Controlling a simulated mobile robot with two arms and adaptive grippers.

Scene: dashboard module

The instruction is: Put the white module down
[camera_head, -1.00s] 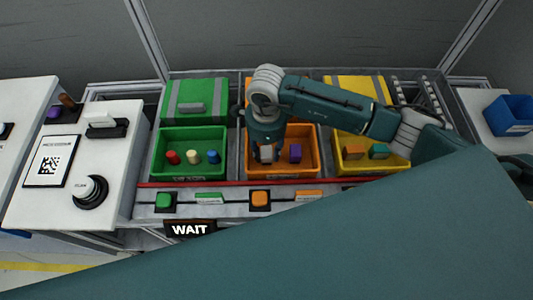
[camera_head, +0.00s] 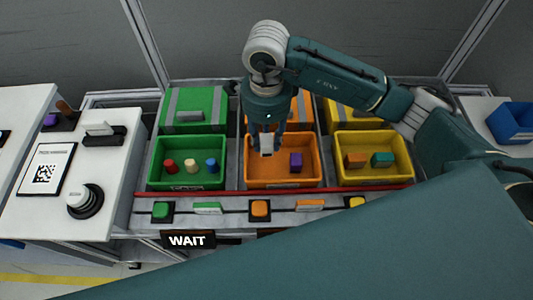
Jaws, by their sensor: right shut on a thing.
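The white module (camera_head: 267,144) is a small pale block between the fingers of my right gripper (camera_head: 266,137). The gripper points down and is shut on it. It hangs over the left part of the orange bin (camera_head: 283,185). A gap between the module and the bin floor is hard to judge. A purple block (camera_head: 296,161) sits in the same bin, just right of the module. My left gripper is not in view.
A green bin (camera_head: 186,185) with several pegs stands left, and a yellow bin (camera_head: 372,180) with two blocks stands right. Lidded boxes (camera_head: 194,107) stand behind. Buttons (camera_head: 260,209) and a WAIT sign (camera_head: 187,241) line the front. A blue bin (camera_head: 512,123) stands far right.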

